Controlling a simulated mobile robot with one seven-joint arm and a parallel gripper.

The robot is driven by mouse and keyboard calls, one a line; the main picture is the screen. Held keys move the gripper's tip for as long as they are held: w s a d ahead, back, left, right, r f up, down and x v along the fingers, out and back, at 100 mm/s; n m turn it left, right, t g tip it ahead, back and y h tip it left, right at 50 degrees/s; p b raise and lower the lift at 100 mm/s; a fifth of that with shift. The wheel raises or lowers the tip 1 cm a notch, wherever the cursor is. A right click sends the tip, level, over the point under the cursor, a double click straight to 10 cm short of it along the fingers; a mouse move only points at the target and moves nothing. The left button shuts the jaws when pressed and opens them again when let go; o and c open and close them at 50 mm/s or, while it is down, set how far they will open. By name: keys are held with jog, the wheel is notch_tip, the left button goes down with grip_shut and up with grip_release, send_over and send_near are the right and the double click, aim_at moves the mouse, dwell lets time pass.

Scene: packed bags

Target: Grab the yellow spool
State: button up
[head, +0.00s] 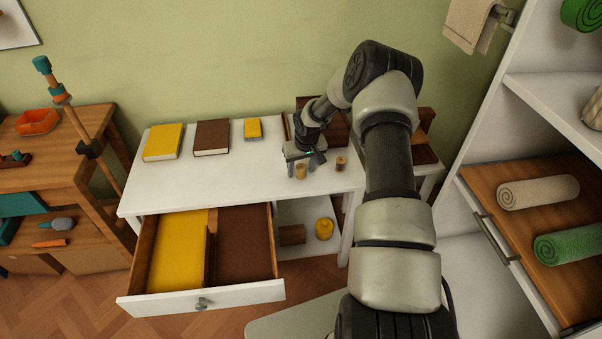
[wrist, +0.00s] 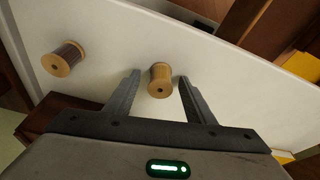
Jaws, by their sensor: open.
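The yellow spool (head: 300,172) stands upright on the white table, near its front edge. It has tan wooden ends and yellowish thread. In the wrist view the yellow spool (wrist: 160,82) is between the fingertips, with a gap on both sides. My gripper (head: 306,162) is open and low over the table at this spool; it also shows in the wrist view (wrist: 159,76). A similar spool with brown thread (head: 341,163) stands to the right in the head view. In the wrist view this brown spool (wrist: 63,58) is left of the fingers.
The white table (head: 220,180) also bears a yellow book (head: 163,142), a brown book (head: 211,137) and a small yellow item (head: 253,128). An open drawer (head: 200,300) sticks out below. Brown wooden boxes stand behind my gripper. A white shelf (head: 555,110) rises at the right.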

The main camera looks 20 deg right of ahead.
jog(key=shift+c, duration=0.4)
jog(key=shift+r, duration=0.1)
jog(key=c, duration=1.1)
jog(key=shift+o, duration=0.2)
jog(key=shift+r, duration=0.1)
